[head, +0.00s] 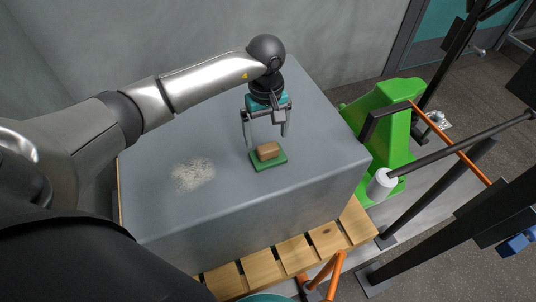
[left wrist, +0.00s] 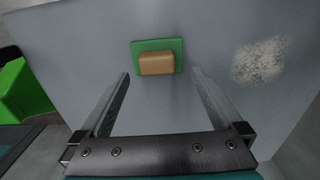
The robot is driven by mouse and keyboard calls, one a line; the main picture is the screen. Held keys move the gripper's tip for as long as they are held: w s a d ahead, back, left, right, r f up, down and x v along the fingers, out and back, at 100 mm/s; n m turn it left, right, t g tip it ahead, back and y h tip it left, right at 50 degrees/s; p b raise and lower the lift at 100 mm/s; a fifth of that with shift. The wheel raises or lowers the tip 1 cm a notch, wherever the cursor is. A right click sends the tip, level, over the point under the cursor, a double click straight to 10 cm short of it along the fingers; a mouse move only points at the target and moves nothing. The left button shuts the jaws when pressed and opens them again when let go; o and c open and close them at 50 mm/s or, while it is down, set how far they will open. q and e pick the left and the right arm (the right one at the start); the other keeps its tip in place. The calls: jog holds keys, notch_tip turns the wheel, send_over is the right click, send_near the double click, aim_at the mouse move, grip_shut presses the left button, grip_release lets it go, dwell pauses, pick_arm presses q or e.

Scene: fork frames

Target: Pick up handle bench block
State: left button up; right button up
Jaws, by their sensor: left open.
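The bench block is a tan, rounded block (head: 268,151) on a flat green base (head: 262,166), resting on the grey box top. In the left wrist view the tan block (left wrist: 157,64) and green base (left wrist: 158,44) lie ahead of and between the fingertips. My left gripper (head: 267,142) points down over the block, open, with a finger to either side of it in the head view. I see nothing between the fingers in its grasp, and cannot tell whether they touch the block. My right gripper is not in view.
The large grey box (head: 215,220) has a white speckled patch (head: 193,174) left of the block; its top is otherwise clear. A wooden pallet (head: 290,252) lies at its front. A green machine (head: 392,125), a white cylinder (head: 381,184) and dark and orange bars stand right.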

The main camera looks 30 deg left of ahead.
aim_at(268, 147)
pick_arm(q)
jog(key=f, duration=0.1)
jog(key=f+b, duration=0.1)
jog(key=shift+w+d+f, duration=0.15)
jog(key=shift+w+f, duration=0.05)
jog(key=shift+f, duration=0.2)
jog(key=shift+f+b, duration=0.3)
jog(key=shift+f, duration=0.5)
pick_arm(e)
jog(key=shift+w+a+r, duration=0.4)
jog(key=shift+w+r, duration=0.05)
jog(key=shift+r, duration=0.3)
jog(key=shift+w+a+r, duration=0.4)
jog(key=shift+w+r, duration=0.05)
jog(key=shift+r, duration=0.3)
pick_arm(q)
jog(key=shift+c, duration=0.4)
jog(key=c, duration=1.3)
